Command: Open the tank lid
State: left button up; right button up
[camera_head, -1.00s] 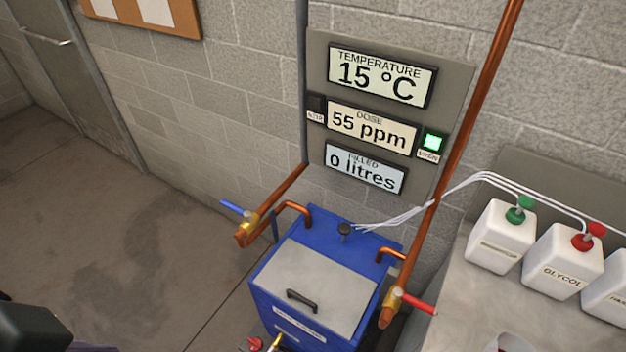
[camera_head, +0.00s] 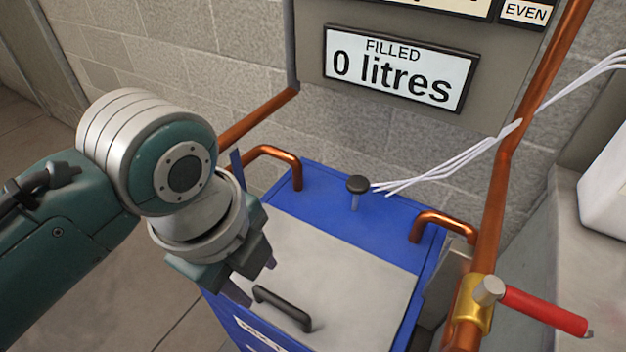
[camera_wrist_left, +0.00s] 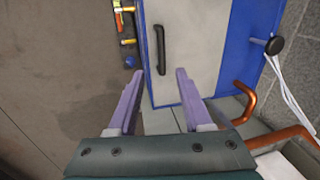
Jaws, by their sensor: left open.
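The blue tank (camera_head: 395,215) stands against the wall with its flat grey lid (camera_head: 345,255) closed. A black bar handle (camera_head: 283,308) sits on the lid near its front edge. My left gripper (camera_head: 255,284) is open and empty, just above and to the left of the handle. In the left wrist view the open fingers (camera_wrist_left: 155,100) point toward the lid (camera_wrist_left: 200,40), and the handle (camera_wrist_left: 161,50) lies ahead of them, apart from both. My right gripper is not in view.
Copper pipes flank the tank; a red-handled valve (camera_head: 545,311) stands at its right. A black knob (camera_head: 358,185) rises from the tank's back part, with white tubes (camera_head: 450,160) beside it. A display (camera_head: 400,70) reads 0 litres. A white container (camera_head: 605,185) stands at the right.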

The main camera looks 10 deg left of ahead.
aim_at(276, 301)
pick_arm(q)
jog(key=b+x, duration=0.4)
jog(key=x, duration=0.7)
jog(key=shift+w+b, duration=0.1)
jog(key=shift+b, duration=0.25)
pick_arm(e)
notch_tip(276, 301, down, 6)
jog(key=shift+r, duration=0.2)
pick_arm(q)
jog(key=shift+r, duration=0.1)
grip_shut()
dwell(0.3)
